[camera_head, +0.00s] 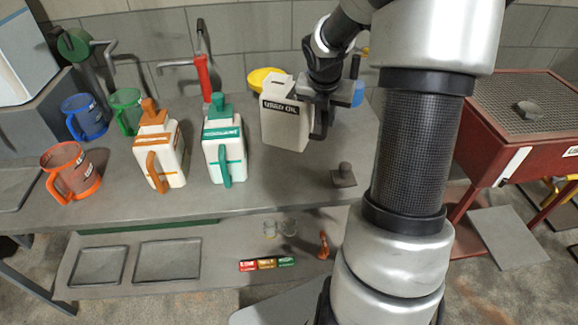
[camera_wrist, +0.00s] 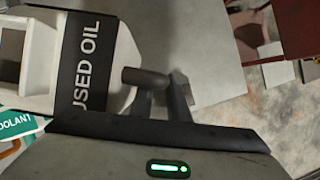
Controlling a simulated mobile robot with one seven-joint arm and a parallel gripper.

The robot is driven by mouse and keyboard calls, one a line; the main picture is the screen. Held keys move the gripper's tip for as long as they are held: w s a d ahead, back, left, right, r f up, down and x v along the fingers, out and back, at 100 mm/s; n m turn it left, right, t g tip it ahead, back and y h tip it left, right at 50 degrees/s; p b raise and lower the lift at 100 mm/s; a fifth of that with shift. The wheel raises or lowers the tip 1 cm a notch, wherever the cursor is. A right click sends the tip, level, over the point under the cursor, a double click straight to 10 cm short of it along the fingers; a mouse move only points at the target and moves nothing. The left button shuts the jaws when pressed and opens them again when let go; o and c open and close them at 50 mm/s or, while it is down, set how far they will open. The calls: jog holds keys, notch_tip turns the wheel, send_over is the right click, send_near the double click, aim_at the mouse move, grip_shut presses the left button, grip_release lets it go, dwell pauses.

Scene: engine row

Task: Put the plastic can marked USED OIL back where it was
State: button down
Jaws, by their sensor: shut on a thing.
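The plastic can marked USED OIL (camera_head: 285,122) is white with a black label band and a dark handle on its right. In the head view it is upright over the grey bench, right of the green-trimmed jug. My gripper (camera_head: 322,118) is shut on its handle; arm links hide part of the grip. In the wrist view the can (camera_wrist: 118,55) fills the upper left, and the gripper's fingers (camera_wrist: 165,95) close at the handle. I cannot tell whether the can's base touches the bench (camera_head: 255,185) or hangs just above it.
A white jug with orange trim (camera_head: 172,150) and one with green trim (camera_head: 232,150) stand to the left. A yellow funnel (camera_head: 258,76) lies behind the can. A small dark knobbed block (camera_head: 344,176) sits at front right. A red parts washer (camera_head: 500,130) stands right.

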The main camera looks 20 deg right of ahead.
jog(key=shift+d, duration=0.25)
jog(key=shift+f+n, duration=0.3)
jog(key=shift+n, duration=0.1)
notch_tip(320, 180, down, 9)
jog(key=b, duration=0.2)
jog(key=shift+f+b, duration=0.15)
jog(key=shift+b, duration=0.2)
jog(key=c, duration=1.7)
grip_release()
jog(key=shift+c, duration=0.2)
jog(key=shift+o, duration=0.3)
jog(key=shift+r, duration=0.2)
jog(key=p+v, duration=0.3)
jog(key=v, duration=0.8)
jog(key=shift+s+r, duration=0.15)
jog(key=shift+r, duration=0.2)
